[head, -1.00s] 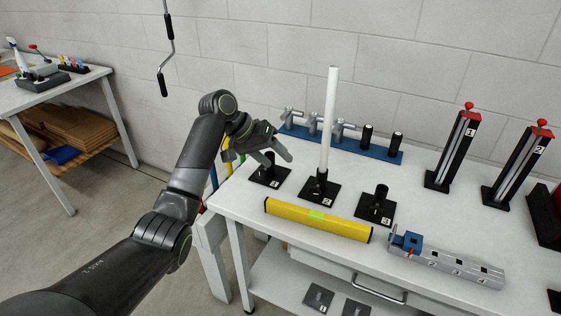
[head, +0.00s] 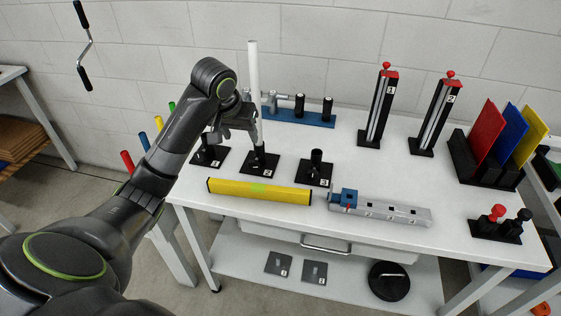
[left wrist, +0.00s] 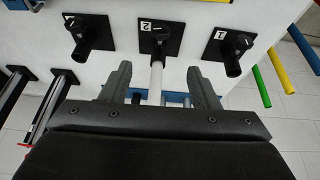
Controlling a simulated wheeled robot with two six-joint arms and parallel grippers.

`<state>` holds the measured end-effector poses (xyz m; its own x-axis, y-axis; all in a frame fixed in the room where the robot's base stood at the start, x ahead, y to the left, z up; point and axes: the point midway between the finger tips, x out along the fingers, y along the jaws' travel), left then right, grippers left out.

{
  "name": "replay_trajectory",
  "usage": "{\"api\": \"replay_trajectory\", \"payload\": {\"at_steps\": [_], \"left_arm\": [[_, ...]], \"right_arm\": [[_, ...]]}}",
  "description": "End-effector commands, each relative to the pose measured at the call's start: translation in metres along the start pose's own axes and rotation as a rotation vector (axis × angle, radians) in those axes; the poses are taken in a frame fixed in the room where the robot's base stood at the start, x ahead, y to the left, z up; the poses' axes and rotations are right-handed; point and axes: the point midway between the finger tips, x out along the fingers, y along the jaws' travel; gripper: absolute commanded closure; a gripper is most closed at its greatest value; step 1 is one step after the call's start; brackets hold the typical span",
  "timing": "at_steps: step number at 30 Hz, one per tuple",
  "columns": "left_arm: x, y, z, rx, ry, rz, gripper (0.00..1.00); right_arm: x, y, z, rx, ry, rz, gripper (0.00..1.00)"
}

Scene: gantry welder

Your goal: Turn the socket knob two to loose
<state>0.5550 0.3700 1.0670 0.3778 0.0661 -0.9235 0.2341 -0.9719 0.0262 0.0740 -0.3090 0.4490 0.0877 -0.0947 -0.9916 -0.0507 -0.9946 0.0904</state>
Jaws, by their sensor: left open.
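Socket two (head: 262,164) is a black upright holder on a square plate marked 2, with a tall white rod (head: 254,85) standing in it. In the left wrist view, socket two's black knob and body (left wrist: 159,36) are at the top middle, and the rod runs down from it. My left gripper (head: 240,128) is open, close beside the rod above socket two. In the left wrist view its fingers (left wrist: 158,88) lie either side of the rod; I cannot tell whether they touch it. Sockets one (head: 209,151) and three (head: 316,168) stand empty on either side. My right gripper is not in view.
A yellow bar (head: 259,191) lies in front of the sockets. A grey rail with a blue block (head: 345,199) lies to its right. A blue rack (head: 300,117) stands behind. Two tall black stands (head: 379,110) with red tops are at the back right.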

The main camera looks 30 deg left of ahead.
Motion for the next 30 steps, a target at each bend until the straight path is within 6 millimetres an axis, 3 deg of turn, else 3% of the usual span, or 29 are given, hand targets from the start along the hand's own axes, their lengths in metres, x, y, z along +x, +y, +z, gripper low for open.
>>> {"api": "replay_trajectory", "payload": {"at_steps": [5, 9, 21, 30], "left_arm": [[0.02, -0.001, 0.002, -0.002, -0.003, -0.001, 0.45], [0.046, 0.0, 0.002, -0.004, -0.006, 0.001, 0.45], [0.132, 0.0, 0.001, -0.001, -0.005, 0.001, 0.45], [0.168, 0.0, 0.0, 0.0, -0.001, -0.001, 0.45]], "right_arm": [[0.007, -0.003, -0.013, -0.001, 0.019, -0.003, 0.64], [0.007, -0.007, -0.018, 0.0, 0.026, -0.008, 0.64], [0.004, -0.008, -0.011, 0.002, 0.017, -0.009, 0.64], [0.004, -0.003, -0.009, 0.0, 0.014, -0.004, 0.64]]}}
